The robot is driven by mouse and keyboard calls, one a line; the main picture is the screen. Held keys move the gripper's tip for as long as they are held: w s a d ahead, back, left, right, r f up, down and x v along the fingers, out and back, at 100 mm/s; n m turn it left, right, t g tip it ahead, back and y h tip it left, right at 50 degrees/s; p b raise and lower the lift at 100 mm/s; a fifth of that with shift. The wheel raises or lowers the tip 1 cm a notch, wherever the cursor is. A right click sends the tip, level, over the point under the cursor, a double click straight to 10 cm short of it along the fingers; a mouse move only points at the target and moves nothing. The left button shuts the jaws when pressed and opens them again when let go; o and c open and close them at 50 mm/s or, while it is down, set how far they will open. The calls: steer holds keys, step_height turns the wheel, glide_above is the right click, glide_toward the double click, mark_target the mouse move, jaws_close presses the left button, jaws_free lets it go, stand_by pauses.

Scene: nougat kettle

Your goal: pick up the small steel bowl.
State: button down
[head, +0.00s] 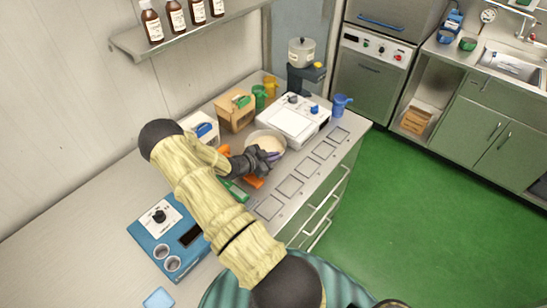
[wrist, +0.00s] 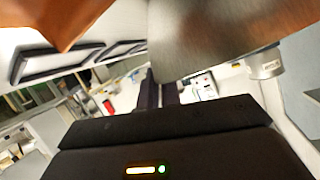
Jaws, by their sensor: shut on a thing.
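The small steel bowl (head: 262,136) is on or just above the worktop in front of the white scale, with a pale inside. My gripper (head: 272,156) is at its near rim, with its dark fingers closed on the bowl's edge. In the wrist view the fingers (wrist: 161,92) stand close together against a large greyish curved wall, which looks like the bowl (wrist: 205,35). I cannot tell whether the bowl is clear of the worktop.
A white scale (head: 293,118) stands behind the bowl, with a cardboard box (head: 235,111) and green cup (head: 259,97) to its left. A blue cup (head: 341,104) is at the right. Orange (head: 253,182) and green (head: 236,192) items lie close to my gripper. A blue device (head: 158,240) stands at front left.

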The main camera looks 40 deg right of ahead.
step_height(320, 180, up, 9)
steer(key=b, duration=0.2)
steer(key=shift+d+r+b, duration=0.1)
steer(key=shift+r+b, duration=0.1)
steer(key=shift+b, duration=0.15)
stand_by(0.5)
